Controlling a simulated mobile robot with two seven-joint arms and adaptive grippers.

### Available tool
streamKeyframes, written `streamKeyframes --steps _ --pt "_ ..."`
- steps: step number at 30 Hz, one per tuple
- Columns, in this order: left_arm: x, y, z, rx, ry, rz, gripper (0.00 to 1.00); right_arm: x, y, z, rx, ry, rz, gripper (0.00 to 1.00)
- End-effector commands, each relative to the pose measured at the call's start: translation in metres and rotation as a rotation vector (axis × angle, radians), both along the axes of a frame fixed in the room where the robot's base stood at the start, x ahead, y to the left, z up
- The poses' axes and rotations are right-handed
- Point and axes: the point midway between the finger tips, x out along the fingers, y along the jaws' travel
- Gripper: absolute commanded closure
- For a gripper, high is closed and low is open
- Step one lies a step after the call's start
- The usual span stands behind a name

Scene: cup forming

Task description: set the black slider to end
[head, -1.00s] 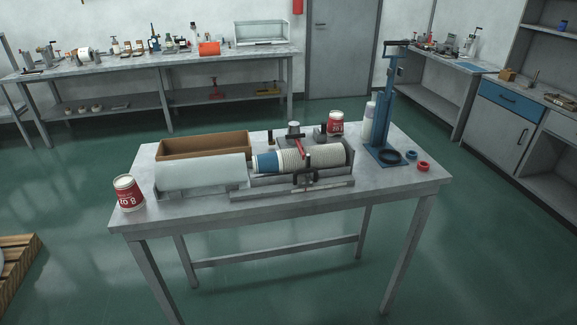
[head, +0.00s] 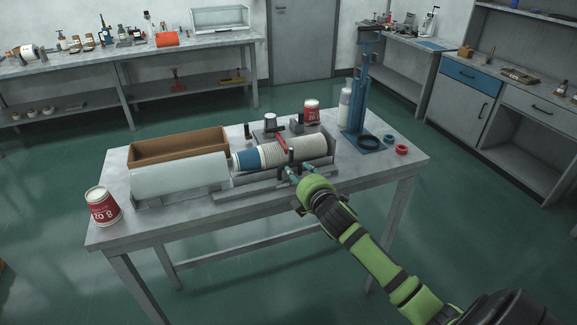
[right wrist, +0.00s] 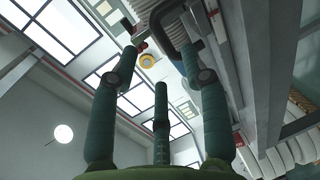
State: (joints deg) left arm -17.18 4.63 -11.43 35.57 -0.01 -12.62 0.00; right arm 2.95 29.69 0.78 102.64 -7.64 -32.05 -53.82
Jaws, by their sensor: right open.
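The black slider (head: 291,156) stands on the rail along the front of the cup holder, near the middle of the rail. Only its upper part shows in the head view, as my right gripper (head: 297,170) is in front of it. In the right wrist view a dark curved handle (right wrist: 158,12), seemingly the slider's, is just beyond the fingertips of my right gripper (right wrist: 160,60). The fingers are spread and empty; whether one touches the handle I cannot tell. A row of white cups with a blue end (head: 248,159) lies behind the slider. My left gripper is not in view.
A brown open box (head: 178,147) and a pale curved cover (head: 180,175) are left of the cups. A red-and-white can (head: 103,206) stands at the left table corner. A blue press (head: 362,100) stands at the right. The table's front edge is clear.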

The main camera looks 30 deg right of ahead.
Motion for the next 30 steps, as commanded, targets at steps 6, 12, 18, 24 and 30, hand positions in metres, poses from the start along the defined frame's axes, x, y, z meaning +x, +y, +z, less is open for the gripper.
streamKeyframes --steps 6,12,18,24,30 --pt "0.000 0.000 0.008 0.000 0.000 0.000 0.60 0.029 -0.007 -0.004 0.003 -0.001 -0.001 0.54" --pt "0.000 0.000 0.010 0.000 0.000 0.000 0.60 0.044 -0.010 -0.009 0.002 0.000 0.001 0.54" --pt "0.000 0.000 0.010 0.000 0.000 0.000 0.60 0.048 -0.011 -0.010 0.002 -0.001 0.002 0.54" --pt "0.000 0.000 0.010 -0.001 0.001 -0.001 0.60 0.047 -0.011 -0.010 0.002 -0.001 0.002 0.70" --pt "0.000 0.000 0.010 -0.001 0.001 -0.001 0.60 0.047 -0.011 -0.010 0.003 0.000 0.002 1.00"
